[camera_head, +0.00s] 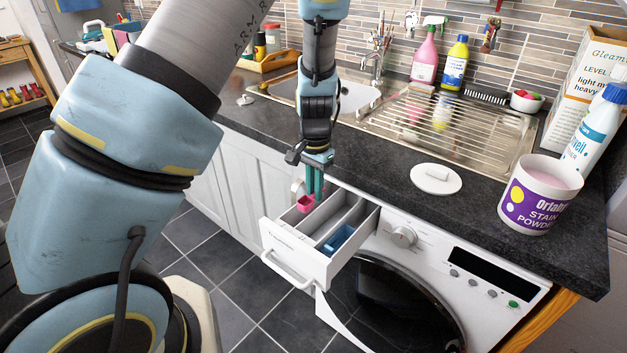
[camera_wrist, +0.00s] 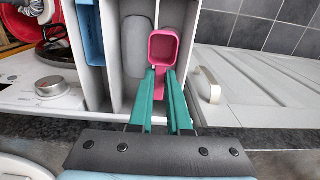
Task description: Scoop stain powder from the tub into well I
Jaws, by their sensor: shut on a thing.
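My gripper (camera_head: 314,190) with green fingers is shut on the handle of a pink scoop (camera_head: 305,203). The wrist view shows the scoop's square cup (camera_wrist: 164,47) beyond the fingertips (camera_wrist: 160,80), its open side facing the camera. The scoop is at the open washing-machine drawer (camera_head: 299,258), over its leftmost compartment in the head view. I cannot tell whether powder is in the cup. Well markings are not readable. The drawer has grey compartments and a blue insert (camera_head: 339,238). The white stain powder tub (camera_head: 537,208) stands open on the worktop at right, with pale powder inside.
A round white lid (camera_head: 436,178) lies on the worktop. A white bottle (camera_head: 597,130) and carton (camera_head: 587,75) stand behind the tub. The sink drainer (camera_head: 450,128) and pink spray bottle (camera_head: 424,58) are at the back. Worktop between lid and tub is clear.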

